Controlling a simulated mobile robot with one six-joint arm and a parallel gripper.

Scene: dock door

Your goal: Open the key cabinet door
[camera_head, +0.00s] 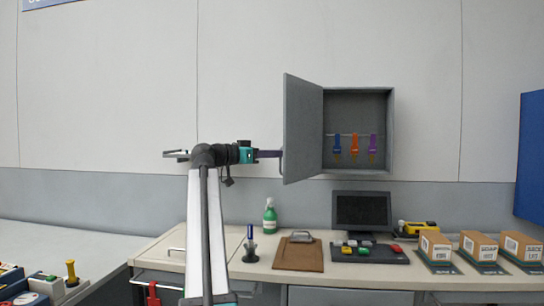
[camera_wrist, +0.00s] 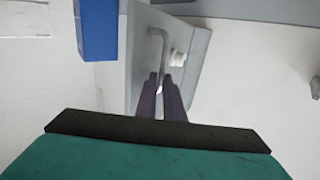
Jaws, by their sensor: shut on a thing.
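The grey key cabinet (camera_head: 360,93) hangs on the wall with its door (camera_head: 303,130) swung out to the left, so the inside shows. Blue (camera_head: 337,145), orange (camera_head: 354,146) and purple (camera_head: 373,144) keys hang from a rail inside. My gripper (camera_head: 279,154) is at the door's free left edge, with its dark purple fingers at the handle. In the wrist view the fingers (camera_wrist: 161,82) are closed on the lower part of the bent grey handle (camera_wrist: 157,42). A pale round knob or lock (camera_wrist: 178,59) sits beside the handle on the door face.
Below the cabinet, a bench (camera_head: 300,278) carries a green bottle (camera_head: 269,218), clipboard (camera_head: 299,254), monitor (camera_head: 361,210), keyboard (camera_head: 369,255), yellow device (camera_head: 417,228) and several cardboard boxes (camera_head: 435,246). A blue panel (camera_head: 532,150) stands at far right. The wall left of the door is clear.

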